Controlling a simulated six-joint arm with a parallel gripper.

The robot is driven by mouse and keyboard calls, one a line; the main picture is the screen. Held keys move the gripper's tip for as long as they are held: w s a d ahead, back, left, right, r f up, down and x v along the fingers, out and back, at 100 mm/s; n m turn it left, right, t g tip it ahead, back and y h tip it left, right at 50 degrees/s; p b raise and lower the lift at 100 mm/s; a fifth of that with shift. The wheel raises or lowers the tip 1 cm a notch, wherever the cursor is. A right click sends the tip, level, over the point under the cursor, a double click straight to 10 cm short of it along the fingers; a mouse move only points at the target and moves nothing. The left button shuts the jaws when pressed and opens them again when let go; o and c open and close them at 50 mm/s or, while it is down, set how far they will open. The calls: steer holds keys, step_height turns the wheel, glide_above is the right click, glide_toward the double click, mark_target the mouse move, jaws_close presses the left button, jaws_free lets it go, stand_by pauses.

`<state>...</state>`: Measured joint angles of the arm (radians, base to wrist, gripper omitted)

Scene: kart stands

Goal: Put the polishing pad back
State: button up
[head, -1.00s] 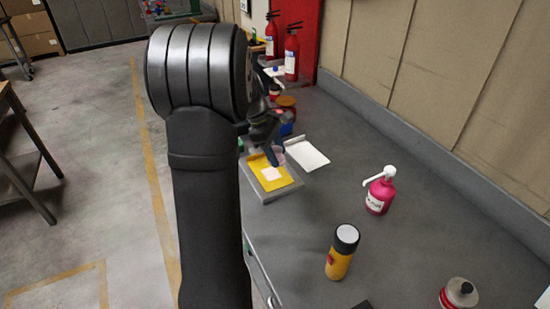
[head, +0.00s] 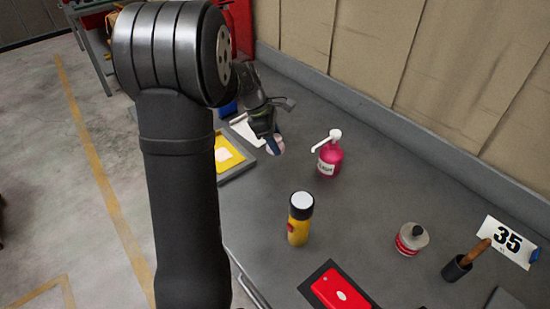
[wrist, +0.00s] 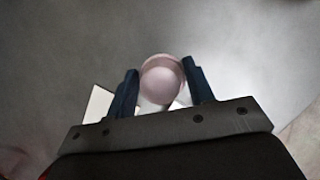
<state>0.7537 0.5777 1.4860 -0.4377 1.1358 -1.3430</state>
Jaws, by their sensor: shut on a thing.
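My gripper (head: 274,140) is shut on a pale pink, rounded thing (head: 276,146), which I take to be the polishing pad. It is held above the grey worktop, left of the pink pump bottle. In the wrist view the pad (wrist: 162,80) sits between the two dark blue fingers of my gripper (wrist: 161,82). Its underside is hidden.
A tray (head: 238,173) with a yellow cloth (head: 229,153) and a white sheet (head: 246,130) lie to the left.

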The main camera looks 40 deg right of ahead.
mark_target(275, 164)
steer(key=shift+f, duration=3.15)
steer(key=o, duration=0.9)
steer(key=shift+f, duration=0.1)
steer(key=shift+o, duration=0.2)
steer(key=v, duration=1.2)
steer(key=shift+s, duration=0.1)
steer(key=x, duration=1.1)
steer(key=shift+d+f, duration=0.2)
steer(key=shift+f, duration=0.1)
steer(key=shift+r, duration=1.85)
